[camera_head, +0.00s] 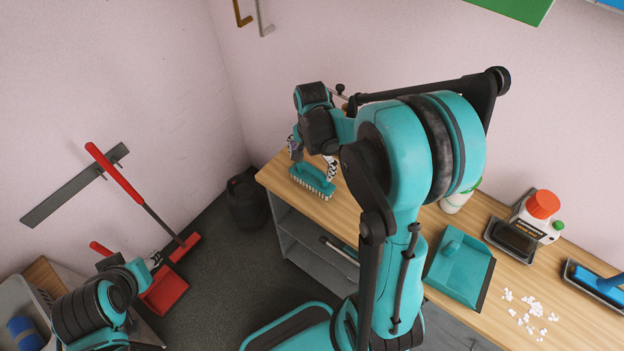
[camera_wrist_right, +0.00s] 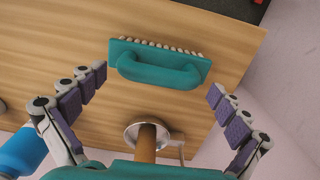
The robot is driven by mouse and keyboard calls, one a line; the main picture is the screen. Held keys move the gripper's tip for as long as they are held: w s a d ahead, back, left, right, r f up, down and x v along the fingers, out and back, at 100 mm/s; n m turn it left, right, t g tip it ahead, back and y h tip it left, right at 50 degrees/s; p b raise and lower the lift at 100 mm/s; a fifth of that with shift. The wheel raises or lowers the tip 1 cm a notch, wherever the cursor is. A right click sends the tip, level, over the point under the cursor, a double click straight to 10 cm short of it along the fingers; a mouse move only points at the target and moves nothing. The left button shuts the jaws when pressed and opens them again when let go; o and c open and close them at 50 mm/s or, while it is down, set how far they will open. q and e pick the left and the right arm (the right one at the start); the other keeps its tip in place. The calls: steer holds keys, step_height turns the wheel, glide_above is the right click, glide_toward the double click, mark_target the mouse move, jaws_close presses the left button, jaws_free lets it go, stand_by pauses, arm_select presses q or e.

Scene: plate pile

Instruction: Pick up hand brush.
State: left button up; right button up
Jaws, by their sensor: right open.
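The hand brush (camera_head: 312,179) is teal with pale bristles and lies near the left end of the wooden counter. In the right wrist view the hand brush (camera_wrist_right: 158,68) shows its arched handle towards me and its bristles along the far side. My right gripper (camera_head: 311,158) is just above and behind it in the head view. In the right wrist view my right gripper (camera_wrist_right: 159,80) is open and empty, with one finger on each side of the brush and visible gaps. My left gripper (camera_head: 155,261) is at the lower left, far from the brush; its fingers are too small to judge.
The counter (camera_head: 350,229) also holds a teal dustpan (camera_head: 460,265), white scraps (camera_head: 530,315), a dark brush in a tray (camera_head: 513,238) and a red-capped bottle (camera_head: 541,212). In the wrist view, a wooden post on a round metal base (camera_wrist_right: 147,138) and a blue object (camera_wrist_right: 22,152) are near the gripper.

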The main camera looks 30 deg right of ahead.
step_height(320, 180, down, 3)
steer(key=shift+f+b, duration=0.1)
steer(key=shift+b, duration=0.25)
steer(key=c, duration=0.9)
steer(key=shift+r+p, duration=0.3)
steer(key=shift+r, duration=0.35)
step_height(320, 180, up, 3)
steer(key=shift+f+p, duration=0.1)
steer(key=shift+p, duration=0.45)
steer(key=s+d+r+p, duration=0.2)
steer(key=s+d+r, duration=0.3)
steer(key=d, duration=0.5)
step_height(320, 180, up, 2)
steer(key=shift+s+r, duration=0.1)
steer(key=shift+s, duration=0.25)
